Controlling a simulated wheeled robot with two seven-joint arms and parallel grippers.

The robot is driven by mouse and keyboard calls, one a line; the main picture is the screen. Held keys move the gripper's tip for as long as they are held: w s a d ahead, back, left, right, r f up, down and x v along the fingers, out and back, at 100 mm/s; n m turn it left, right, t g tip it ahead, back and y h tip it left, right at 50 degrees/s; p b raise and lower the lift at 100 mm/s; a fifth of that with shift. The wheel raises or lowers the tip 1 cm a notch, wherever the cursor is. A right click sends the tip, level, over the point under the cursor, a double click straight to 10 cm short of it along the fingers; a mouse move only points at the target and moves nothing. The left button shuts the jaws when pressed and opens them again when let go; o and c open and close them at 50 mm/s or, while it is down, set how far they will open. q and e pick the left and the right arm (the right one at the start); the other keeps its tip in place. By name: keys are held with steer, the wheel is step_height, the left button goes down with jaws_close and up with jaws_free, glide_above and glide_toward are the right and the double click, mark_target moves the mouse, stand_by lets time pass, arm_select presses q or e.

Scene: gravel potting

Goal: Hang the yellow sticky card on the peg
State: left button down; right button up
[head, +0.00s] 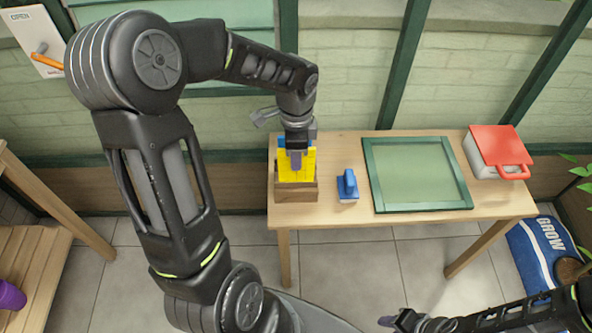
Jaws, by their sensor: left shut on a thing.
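Yellow sticky card (284,170) material stands upright at a low wooden block or box (296,194) at the left end of the table. I cannot tell whether it is one card or several. My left gripper (295,159) reaches down over it from above and is shut on the yellow card. The gripper covers part of the card's upper middle. My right gripper (388,321) is low at the bottom edge, away from the table; its finger opening is not clear. I cannot pick out the peg for certain.
A white wall plate (35,35) with an orange lever is at upper left. A GROW bag (545,250) stands on the floor.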

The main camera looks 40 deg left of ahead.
mark_target(296, 181)
arm_select(q)
steer(key=shift+f, duration=0.1)
step_height(296, 181, down, 4)
steer(key=shift+f, duration=0.1)
stand_by(0.4)
steer(key=shift+f, duration=0.1)
steer(key=shift+f, duration=0.2)
steer(key=c, duration=1.5)
jaws_free()
steer(key=shift+c, duration=0.2)
step_height(296, 181, up, 8)
steer(key=shift+s, duration=0.1)
